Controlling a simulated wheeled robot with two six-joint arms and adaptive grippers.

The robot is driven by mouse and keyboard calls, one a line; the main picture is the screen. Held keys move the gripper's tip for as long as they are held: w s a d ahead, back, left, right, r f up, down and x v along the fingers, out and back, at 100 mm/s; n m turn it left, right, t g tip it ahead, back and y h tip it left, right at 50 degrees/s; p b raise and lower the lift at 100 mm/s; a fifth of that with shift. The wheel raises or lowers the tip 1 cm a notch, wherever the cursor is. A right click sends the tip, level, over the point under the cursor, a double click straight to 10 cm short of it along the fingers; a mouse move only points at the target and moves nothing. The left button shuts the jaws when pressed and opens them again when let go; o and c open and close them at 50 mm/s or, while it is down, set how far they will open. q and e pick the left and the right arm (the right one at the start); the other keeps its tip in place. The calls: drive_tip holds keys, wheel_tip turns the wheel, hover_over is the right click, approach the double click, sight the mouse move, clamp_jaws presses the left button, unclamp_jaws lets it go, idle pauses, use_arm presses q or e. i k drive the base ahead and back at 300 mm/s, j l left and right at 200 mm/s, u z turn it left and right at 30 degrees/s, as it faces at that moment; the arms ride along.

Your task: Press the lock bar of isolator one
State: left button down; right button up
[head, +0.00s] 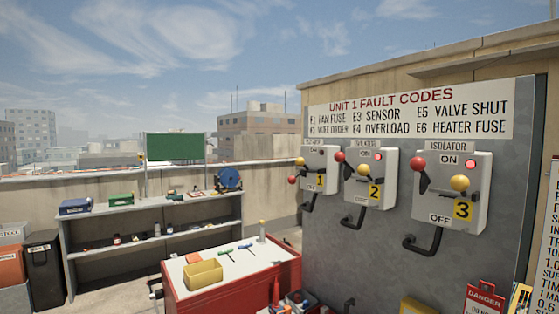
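Isolator one (321,164) is a light grey box on the grey wall panel, with a yellow "1" tag (320,180). It is the farthest and smallest of the three isolators and I see it at a slant. A red ball knob (292,180) is low at its left side, and a yellow ball knob (300,161) is above it. A dark bent bar (309,202) hangs under the box. I cannot tell which part is the lock bar. Neither of my grippers is in view.
Isolator two (388,180) and isolator three (479,206) are nearer on the same panel, with red lamps lit and red knobs high. A red cart (228,291) with a yellow bin (203,275) stands in front. A grey shelf (145,211) is at left.

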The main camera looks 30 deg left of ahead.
sight(299, 162)
drive_tip(key=i+j, duration=0.1)
drive_tip(key=j, duration=0.25)
drive_tip(key=i+j, duration=0.1)
drive_tip(key=j, duration=0.25)
drive_tip(key=i+j, duration=0.15)
drive_tip(key=j, duration=0.2)
drive_tip(key=i+j, duration=0.1)
drive_tip(key=j, duration=0.25)
